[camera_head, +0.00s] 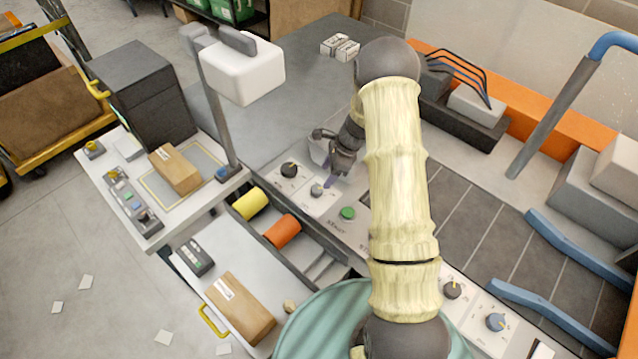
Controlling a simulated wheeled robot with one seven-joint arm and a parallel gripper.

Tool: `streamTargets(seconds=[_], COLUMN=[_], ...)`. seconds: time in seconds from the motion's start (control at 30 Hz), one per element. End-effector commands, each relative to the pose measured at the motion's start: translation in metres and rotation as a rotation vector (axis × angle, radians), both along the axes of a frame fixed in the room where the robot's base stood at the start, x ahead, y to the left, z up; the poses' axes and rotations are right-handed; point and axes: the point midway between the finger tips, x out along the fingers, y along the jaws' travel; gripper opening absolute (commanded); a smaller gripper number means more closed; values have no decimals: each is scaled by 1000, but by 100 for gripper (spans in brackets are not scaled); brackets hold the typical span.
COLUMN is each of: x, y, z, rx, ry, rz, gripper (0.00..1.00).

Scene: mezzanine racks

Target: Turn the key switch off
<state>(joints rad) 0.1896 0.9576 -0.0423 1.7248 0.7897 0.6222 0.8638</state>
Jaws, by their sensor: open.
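A control panel (355,238) runs along the front of the grey machine. On it, a small grey round switch (316,190) sits between a black knob (289,170) and a green button (347,213) marked START. The grey switch looks like the key switch, but its key and position are too small to read. My gripper (328,172) is open, pointing down just above and to the right of the grey switch. I see no contact with it. My arm hides the panel right of the green button.
Farther right on the panel are a dark knob (452,288) and a blue knob (495,321). A post with a white box (240,75) stands left of my gripper. Yellow (251,203) and orange (282,231) rollers lie in front. The grey top behind is mostly clear.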

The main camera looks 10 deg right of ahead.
Motion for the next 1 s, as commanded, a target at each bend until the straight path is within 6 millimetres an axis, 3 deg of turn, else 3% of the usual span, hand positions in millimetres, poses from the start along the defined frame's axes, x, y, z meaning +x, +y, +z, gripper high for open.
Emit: streamTargets(seconds=[0.43,0.83,1.0], x=[4,6,5], y=[25,28,28], z=[-59,-68,-68], rx=[1,0,0], ry=[2,0,0], rz=[0,0,0], gripper=[58,58,26])
